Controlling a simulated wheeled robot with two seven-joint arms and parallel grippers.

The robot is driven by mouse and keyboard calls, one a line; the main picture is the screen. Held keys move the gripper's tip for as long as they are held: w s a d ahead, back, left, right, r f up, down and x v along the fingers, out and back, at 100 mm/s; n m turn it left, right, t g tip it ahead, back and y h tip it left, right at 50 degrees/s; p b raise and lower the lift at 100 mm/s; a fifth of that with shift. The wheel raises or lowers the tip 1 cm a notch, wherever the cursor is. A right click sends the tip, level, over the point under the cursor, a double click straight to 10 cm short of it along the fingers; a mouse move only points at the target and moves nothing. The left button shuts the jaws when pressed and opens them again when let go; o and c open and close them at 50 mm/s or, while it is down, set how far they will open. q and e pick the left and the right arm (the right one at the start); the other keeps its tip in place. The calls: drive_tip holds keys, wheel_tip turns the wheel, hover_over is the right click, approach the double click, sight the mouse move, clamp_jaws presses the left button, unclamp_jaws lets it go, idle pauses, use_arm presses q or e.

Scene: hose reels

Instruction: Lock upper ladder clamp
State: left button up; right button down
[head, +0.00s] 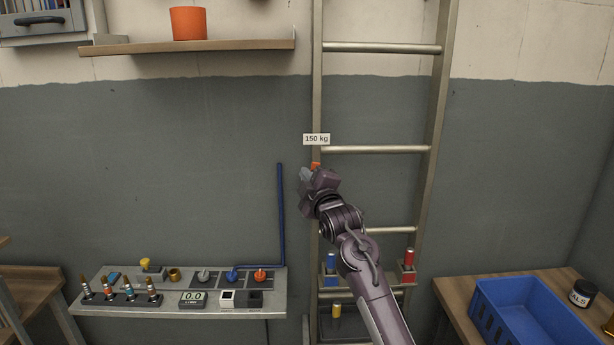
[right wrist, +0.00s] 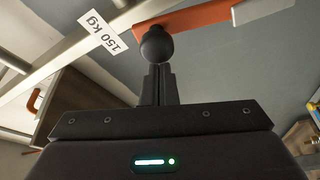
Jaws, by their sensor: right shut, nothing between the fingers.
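The ladder (head: 319,90) stands against the wall, with a white "150 kg" label (head: 316,139) on its left rail. Just below the label, a small orange part (head: 315,165) of the clamp shows beside my right gripper (head: 308,178), which hides most of it. In the right wrist view the clamp has an orange lever (right wrist: 192,20) with a black ball knob (right wrist: 157,45) and a grey end piece (right wrist: 262,8). My right gripper's fingers (right wrist: 156,84) are shut and empty, right at the knob; I cannot tell if they touch it. My left gripper is not in view.
A metal shelf (head: 185,304) with fittings and a blue pipe (head: 281,215) is left of the ladder. Red (head: 409,257) and blue (head: 331,262) handled pieces sit low on the ladder. A blue crate (head: 530,322) stands at right. A wooden shelf (head: 200,47) hangs upper left.

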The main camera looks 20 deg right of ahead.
drive_tip(key=shift+d, duration=0.15)
drive_tip(key=s+d+f+m+h+b, duration=0.1)
drive_tip(key=d+f+m+h+b, duration=0.2)
drive_tip(key=m, duration=0.6)
drive_tip(key=s+d+f+m+t+h+b, duration=0.1)
drive_tip(key=d+f+m+h+b, duration=0.3)
drive_tip(key=m+b, duration=0.6)
drive_tip(key=shift+s+d+f+m+h, duration=0.3)
drive_tip(key=shift+s+d+f, duration=0.3)
drive_tip(key=shift+d+f, duration=1)
drive_tip(key=shift+d+r, duration=0.25)
drive_tip(key=shift+d, duration=0.05)
wheel_tip(320, 180, up, 5)
drive_tip(key=p, duration=0.3)
drive_tip(key=b+v, duration=0.4)
drive_tip(key=v, duration=0.6)
drive_tip(key=shift+d+f, duration=0.25)
drive_tip(key=shift+f, duration=0.2)
